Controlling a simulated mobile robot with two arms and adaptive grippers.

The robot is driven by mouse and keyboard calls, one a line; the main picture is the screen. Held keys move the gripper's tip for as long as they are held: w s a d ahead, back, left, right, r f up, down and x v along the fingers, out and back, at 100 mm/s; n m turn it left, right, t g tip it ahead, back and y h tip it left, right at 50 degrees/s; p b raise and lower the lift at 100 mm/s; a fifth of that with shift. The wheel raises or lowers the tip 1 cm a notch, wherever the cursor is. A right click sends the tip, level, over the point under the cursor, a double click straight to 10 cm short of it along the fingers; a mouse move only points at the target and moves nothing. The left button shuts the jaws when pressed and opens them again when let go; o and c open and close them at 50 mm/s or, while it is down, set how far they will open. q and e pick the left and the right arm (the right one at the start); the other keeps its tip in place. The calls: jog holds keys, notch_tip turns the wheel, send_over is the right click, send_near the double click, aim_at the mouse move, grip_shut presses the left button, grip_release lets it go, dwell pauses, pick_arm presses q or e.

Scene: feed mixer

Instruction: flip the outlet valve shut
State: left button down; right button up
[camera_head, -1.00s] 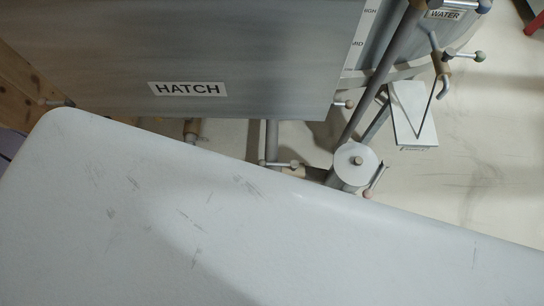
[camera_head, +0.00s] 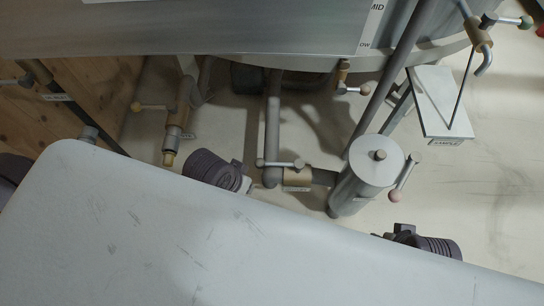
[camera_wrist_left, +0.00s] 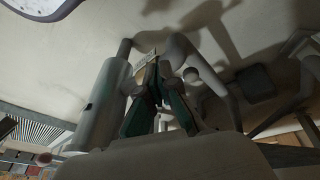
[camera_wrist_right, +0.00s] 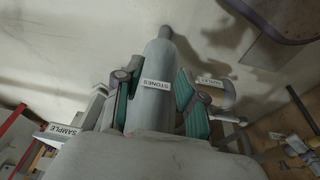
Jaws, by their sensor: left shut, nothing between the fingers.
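The valve (camera_head: 297,178) that I take for the outlet valve sits on the low pipe beside the grey stones cylinder. It has a tan body and a grey lever (camera_head: 278,163) lying roughly along the pipe, knob to the left. In the right wrist view a small label (camera_wrist_right: 210,82), apparently OUTLET, hangs by that pipe. My left gripper (camera_wrist_left: 160,90) is shut and empty, pointing toward the tan valve body (camera_wrist_left: 148,66); contact is unclear. In the head view it is left of the valve (camera_head: 240,188). My right gripper (camera_wrist_right: 155,85) is open, its fingers apart in front of the stones cylinder.
The stones cylinder (camera_head: 370,175) stands right of the valve, with its own side lever (camera_head: 405,178). A SAMPLE tray (camera_head: 440,103) is beyond it. Another tan valve (camera_head: 180,115) hangs at the left. The tank (camera_head: 200,30) overhangs the pipes. Open floor lies at right.

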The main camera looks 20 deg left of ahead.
pick_arm(q)
jog(key=w+d+f+m+g+h, duration=0.1)
jog(key=w+d+f+g+h, duration=0.15)
jog(key=w+d, duration=0.75)
jog(key=w+a+r+n+g+y, duration=0.2)
jog(key=w+a+n, duration=0.4)
jog(key=w+a, duration=0.4)
jog(key=shift+w+r+g+y, duration=0.15)
jog(key=shift+w+g+y, duration=0.5)
jog(key=shift+w+y, duration=0.15)
pick_arm(e)
jog(key=shift+s+r, duration=0.25)
jog(key=shift+r, duration=0.4)
